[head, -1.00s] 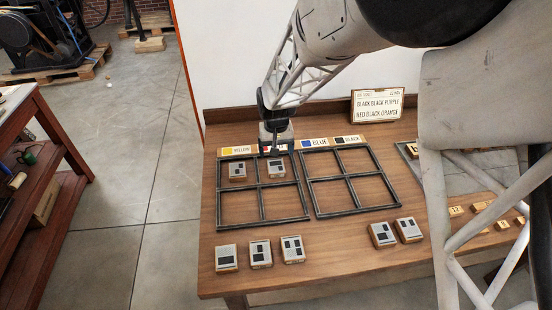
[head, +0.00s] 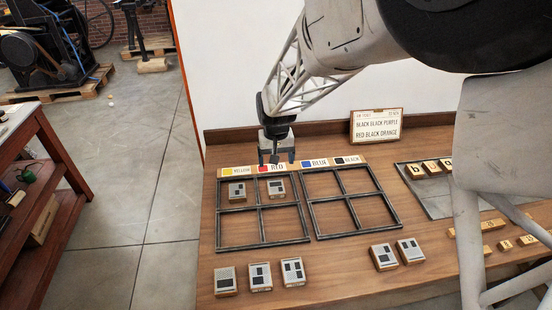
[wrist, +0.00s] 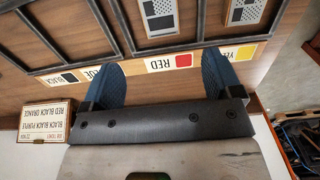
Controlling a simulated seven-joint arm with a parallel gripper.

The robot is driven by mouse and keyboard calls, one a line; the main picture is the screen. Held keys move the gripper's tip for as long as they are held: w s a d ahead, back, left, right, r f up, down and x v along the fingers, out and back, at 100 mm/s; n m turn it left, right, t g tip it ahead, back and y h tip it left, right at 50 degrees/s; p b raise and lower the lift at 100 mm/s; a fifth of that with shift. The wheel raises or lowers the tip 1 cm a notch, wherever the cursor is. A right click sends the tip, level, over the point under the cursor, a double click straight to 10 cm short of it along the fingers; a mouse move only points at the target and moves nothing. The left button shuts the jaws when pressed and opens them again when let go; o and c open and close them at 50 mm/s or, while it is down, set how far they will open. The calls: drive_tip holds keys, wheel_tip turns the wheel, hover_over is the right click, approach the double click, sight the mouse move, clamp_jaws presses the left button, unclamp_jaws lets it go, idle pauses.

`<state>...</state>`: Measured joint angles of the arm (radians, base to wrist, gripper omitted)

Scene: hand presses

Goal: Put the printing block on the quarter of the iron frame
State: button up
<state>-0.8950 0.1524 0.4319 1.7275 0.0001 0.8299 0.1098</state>
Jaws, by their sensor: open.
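The left iron frame (head: 262,208) has four quarters. One grey-topped printing block (head: 237,191) lies in its far left quarter and another (head: 275,187) in its far right quarter. The right iron frame (head: 313,213) has four empty quarters. Three blocks (head: 225,281) (head: 261,277) (head: 292,271) lie in front of the left frame, and two more (head: 384,257) (head: 410,251) in front of the right one. My gripper (head: 277,162) is open and empty above the label strip, behind the far right block. In the wrist view its fingers (wrist: 160,78) stand apart with that block (wrist: 160,15) beyond them.
Labels YELLOW (head: 236,172), RED (head: 275,167), BLUE (head: 315,163) and BLACK (head: 348,160) lie behind the frames. A card (head: 376,125) stands at the back, listing colour words. A grey tray (head: 425,200) with letter blocks lies right. The table's front middle is clear.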

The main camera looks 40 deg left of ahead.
idle(0.5)
drive_tip(key=w+d+r+m, duration=0.1)
drive_tip(key=d+r, duration=0.4)
drive_tip(key=d, duration=0.6)
drive_tip(key=d+r+m+t, duration=0.15)
drive_tip(key=d+r, duration=0.45)
drive_tip(key=d, duration=0.6)
drive_tip(key=w+d+r+m+g, duration=0.15)
drive_tip(key=d+r, duration=0.35)
drive_tip(key=d, duration=0.6)
drive_tip(key=s+d+r+m+t, duration=0.1)
drive_tip(key=s+d+m, duration=0.1)
drive_tip(key=s+d, duration=0.8)
drive_tip(key=s+d+r+m+t, duration=0.1)
drive_tip(key=s+d+r+m, duration=0.1)
drive_tip(key=s+d, duration=0.9)
drive_tip(key=d+m, duration=0.1)
drive_tip(key=d, duration=0.4)
drive_tip(key=shift+s+d+t, duration=0.15)
drive_tip(key=shift+d+t, duration=0.15)
